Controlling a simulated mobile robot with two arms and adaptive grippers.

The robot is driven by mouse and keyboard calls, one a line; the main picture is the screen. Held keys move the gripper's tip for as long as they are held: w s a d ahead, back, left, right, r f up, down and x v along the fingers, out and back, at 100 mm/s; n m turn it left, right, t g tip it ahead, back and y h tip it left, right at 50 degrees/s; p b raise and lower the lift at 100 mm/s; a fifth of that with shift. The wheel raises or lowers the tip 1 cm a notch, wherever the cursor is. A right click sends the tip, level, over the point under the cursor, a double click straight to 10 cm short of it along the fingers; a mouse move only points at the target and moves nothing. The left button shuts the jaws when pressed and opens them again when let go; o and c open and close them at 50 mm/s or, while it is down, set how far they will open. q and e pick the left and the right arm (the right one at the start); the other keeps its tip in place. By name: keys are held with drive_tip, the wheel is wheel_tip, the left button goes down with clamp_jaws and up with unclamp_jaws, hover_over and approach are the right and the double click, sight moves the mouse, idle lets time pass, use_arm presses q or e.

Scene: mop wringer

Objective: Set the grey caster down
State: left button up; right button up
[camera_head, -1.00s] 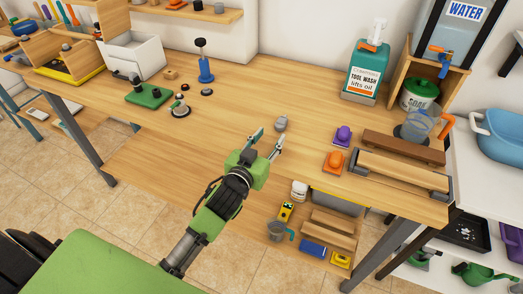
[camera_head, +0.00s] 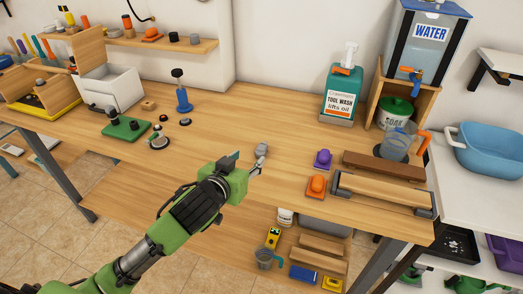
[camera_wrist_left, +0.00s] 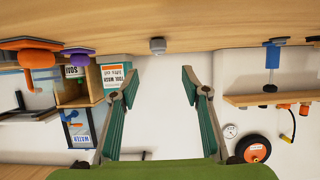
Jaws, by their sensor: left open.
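The grey caster (camera_head: 262,149) stands on the wooden bench top in the head view, just beyond my left gripper's fingertips. It also shows in the left wrist view (camera_wrist_left: 157,45), upside down, on the bench surface beyond the gap between the fingers. My left gripper (camera_head: 247,163) is open, and its spread fingers show in the left wrist view (camera_wrist_left: 160,76) with nothing between them. The fingers look apart from the caster. My right gripper is in no view.
A purple caster-like piece (camera_head: 323,158) and an orange one (camera_head: 316,185) stand to the right. A wooden roller (camera_head: 382,190) lies near the right edge. A Tool Wash bottle (camera_head: 341,97) stands behind. A green-based fixture (camera_head: 127,128) is at left. Bench around the caster is clear.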

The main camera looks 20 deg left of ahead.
sight(260, 149)
use_arm(q)
drive_tip(key=x, duration=0.8)
drive_tip(key=shift+w+d+f+p, duration=0.1)
drive_tip(key=shift+w+p, duration=0.2)
drive_tip(key=shift+p, duration=0.05)
drive_tip(key=x, duration=0.4)
drive_tip(key=shift+d+f, duration=0.1)
drive_tip(key=shift+f, duration=0.1)
clamp_jaws()
